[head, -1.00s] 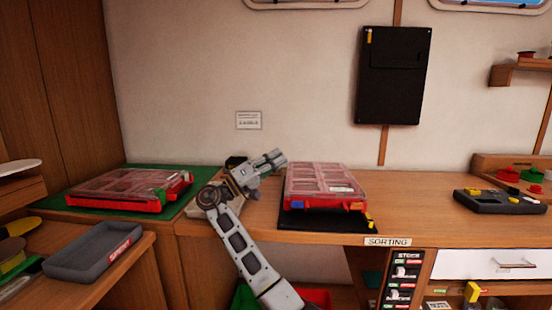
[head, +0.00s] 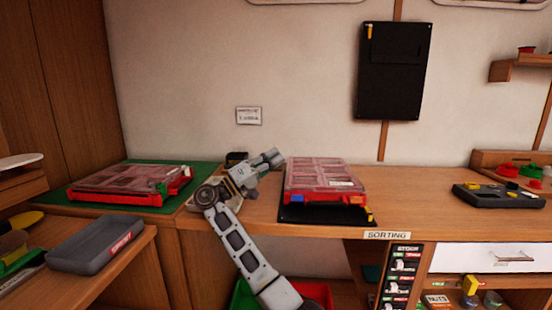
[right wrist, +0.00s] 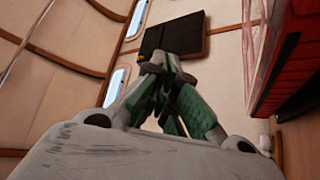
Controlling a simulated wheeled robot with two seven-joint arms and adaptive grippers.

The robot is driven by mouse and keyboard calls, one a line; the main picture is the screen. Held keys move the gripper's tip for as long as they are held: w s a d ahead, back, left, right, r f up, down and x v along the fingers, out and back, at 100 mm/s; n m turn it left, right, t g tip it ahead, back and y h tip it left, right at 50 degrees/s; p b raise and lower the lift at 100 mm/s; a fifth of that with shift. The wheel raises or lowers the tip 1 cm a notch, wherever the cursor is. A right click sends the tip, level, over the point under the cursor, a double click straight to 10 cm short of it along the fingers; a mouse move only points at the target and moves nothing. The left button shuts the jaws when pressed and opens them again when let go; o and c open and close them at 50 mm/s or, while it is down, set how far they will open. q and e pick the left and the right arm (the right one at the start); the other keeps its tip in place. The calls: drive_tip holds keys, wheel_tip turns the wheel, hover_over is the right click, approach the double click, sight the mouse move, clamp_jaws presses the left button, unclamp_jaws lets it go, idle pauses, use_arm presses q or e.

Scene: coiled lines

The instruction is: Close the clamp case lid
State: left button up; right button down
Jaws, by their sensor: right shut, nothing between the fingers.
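A red case (head: 293,196) with a clear compartmented lid (head: 318,174) rests on a black mat (head: 300,215) on the middle bench. Its lid lies flat over the body; I cannot tell whether it is fully shut. A blue and a yellow piece show at its front. My right gripper (head: 275,159) is shut and empty, just left of this case's back left corner, about level with the lid. In the right wrist view, the case's red side (right wrist: 293,60) and clear lid edge (right wrist: 256,45) stand right of the fingers, apart from them. My left gripper is not in view.
A second red clear-lidded case (head: 130,184) lies on a green mat (head: 190,192) at left. A grey tray (head: 95,250) is at front left. A dark device (head: 498,196) sits at right. The bench between it and the middle case is clear.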

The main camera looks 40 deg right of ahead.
drive_tip(key=v, duration=1.1)
drive_tip(key=shift+a+f, duration=0.1)
idle(0.5)
